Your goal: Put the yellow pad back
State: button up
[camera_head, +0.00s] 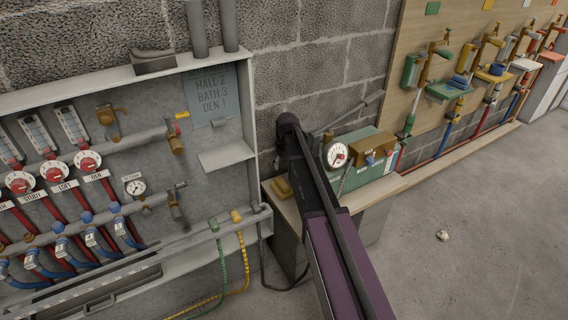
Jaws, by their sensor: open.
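A small yellow block that looks like the yellow pad (281,187) lies on the left end of the low bench, just left of my arm. It is small in the picture, so its exact shape is unclear. My purple and black arm reaches up from the bottom of the picture to a dark joint in front of the block wall. My gripper's fingers do not show, so I cannot tell where they are relative to the pad. On the wooden board at upper right, a yellow shelf (494,76) sits among other coloured shelves.
A green box with a gauge (335,155) stands on the bench (375,190), right of my arm. A grey manifold cabinet (225,195) with valves and a small empty shelf (225,155) fills the left. Green and yellow hoses hang below it. The floor at right is mostly clear.

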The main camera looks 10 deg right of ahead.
jog(key=shift+s+r+p, duration=0.1)
jog(key=shift+r+p, duration=0.3)
jog(key=shift+r, duration=0.2)
dwell(0.3)
jog(key=s+m+g, duration=0.1)
jog(key=s+m, duration=0.2)
jog(key=s, duration=2.4)
jog(key=shift+s+a+m, duration=0.15)
jog(key=shift+s+m, duration=0.15)
jog(key=shift+s, duration=0.1)
